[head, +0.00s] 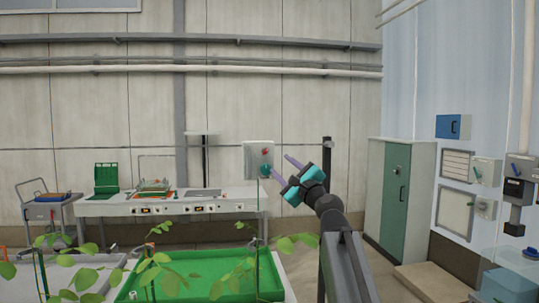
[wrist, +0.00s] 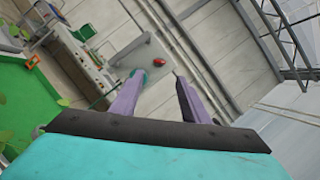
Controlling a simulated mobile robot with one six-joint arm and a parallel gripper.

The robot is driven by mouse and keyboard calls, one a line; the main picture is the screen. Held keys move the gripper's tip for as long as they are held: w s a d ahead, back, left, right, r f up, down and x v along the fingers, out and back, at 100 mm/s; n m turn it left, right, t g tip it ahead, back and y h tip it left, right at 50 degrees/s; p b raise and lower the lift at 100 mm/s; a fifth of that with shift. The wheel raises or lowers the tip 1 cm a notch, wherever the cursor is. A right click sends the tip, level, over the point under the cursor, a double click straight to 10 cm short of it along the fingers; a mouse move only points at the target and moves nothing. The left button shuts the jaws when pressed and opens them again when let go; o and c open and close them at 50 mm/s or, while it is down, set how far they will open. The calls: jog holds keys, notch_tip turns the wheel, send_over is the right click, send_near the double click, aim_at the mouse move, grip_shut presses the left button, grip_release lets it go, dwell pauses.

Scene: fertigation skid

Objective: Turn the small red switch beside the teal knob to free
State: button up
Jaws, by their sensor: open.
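The small red switch (head: 265,152) is on the upper right of a pale grey box (head: 252,156) that stands up behind the green tray. The teal knob (head: 265,170) is just below it on the same box. In the wrist view the red switch (wrist: 159,64) shows clear on the grey panel (wrist: 140,50), and the teal knob (wrist: 137,74) is partly hidden by the left finger. My gripper (head: 286,172) is open and empty, its purple fingers pointing at the box from the right. The fingers look apart from the switch; the exact gap cannot be told.
A green tray (head: 195,268) with leafy plants is in front, below the box. A long bench (head: 170,205) with trays stands behind on the left. A green-doored cabinet (head: 395,185) stands at the right, near wall boxes (head: 486,171).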

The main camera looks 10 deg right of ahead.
aim_at(266, 152)
jog(key=shift+p+x, duration=1.65)
jog(key=shift+x, duration=4.2)
jog(key=c, duration=1.1)
